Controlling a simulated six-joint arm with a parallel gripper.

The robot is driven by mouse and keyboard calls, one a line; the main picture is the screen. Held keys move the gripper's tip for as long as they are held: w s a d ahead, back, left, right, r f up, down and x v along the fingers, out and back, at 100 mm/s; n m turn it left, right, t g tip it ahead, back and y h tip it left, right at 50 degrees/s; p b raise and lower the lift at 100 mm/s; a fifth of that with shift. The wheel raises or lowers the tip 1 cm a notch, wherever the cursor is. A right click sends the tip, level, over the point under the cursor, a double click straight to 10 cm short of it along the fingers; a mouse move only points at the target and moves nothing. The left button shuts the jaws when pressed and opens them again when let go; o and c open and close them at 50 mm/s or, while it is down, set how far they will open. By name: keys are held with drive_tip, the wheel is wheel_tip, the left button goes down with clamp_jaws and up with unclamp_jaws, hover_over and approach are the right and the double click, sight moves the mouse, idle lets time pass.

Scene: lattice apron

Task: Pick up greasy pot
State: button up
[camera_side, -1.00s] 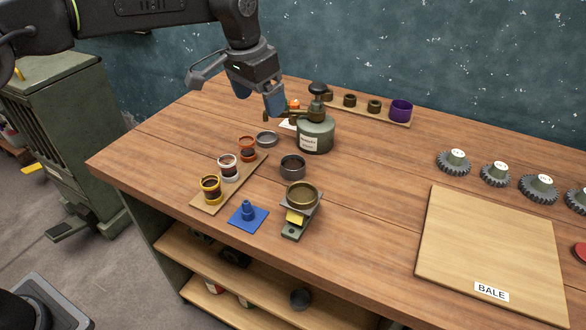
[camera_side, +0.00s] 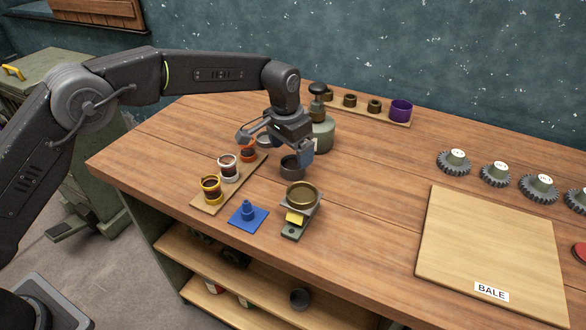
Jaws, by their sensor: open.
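Three small pots with dark contents stand in a row on a wooden strip (camera_side: 205,203): a yellow pot (camera_side: 210,189), a white pot (camera_side: 228,167) and an orange-red pot (camera_side: 247,153). No pot bears a readable mark of grease, so I cannot tell which is the greasy one. My gripper (camera_side: 274,147) is open, with its jaws spread just above and behind a dark grey cup (camera_side: 291,172). Its left finger is close to the orange-red pot and partly overlaps it in view. Nothing is seen between the jaws.
A grey-green canister (camera_side: 323,134) stands behind my gripper, partly hidden. A brass bowl (camera_side: 302,196) sits on a small stand in front. A blue piece (camera_side: 248,215) lies nearby. A board marked BALE (camera_side: 490,245) and several gears (camera_side: 497,174) are at the right.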

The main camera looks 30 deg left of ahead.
sight(293, 163)
drive_tip(key=f, duration=0.5)
drive_tip(key=shift+w+f, duration=0.1)
drive_tip(key=shift+w, duration=0.25)
drive_tip(key=c, duration=1)
